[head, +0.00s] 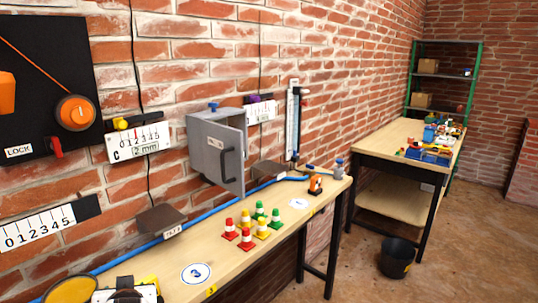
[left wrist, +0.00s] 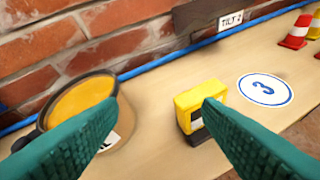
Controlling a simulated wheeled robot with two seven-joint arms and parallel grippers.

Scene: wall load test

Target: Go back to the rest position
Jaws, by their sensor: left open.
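My left gripper (left wrist: 160,98) shows in the left wrist view as two teal fingers spread wide apart, with bare bench between the tips. A round pot with an orange-yellow top (left wrist: 82,103) stands behind the left finger, which hides part of it. A yellow block with a dark base (left wrist: 198,100) stands just beyond the right fingertip, partly covered by it; I cannot tell whether they touch. In the head view the round yellow top (head: 70,290) is at the bottom left edge, beside a white and black part that I cannot identify. My right gripper is not in view.
The wooden bench (head: 258,255) runs along the brick wall, with several red, yellow and green cones (head: 246,240). A grey box with an open door (head: 212,143) and a dark tilt plate (head: 160,217) jut from the wall. A black bucket (head: 397,257) stands on the floor.

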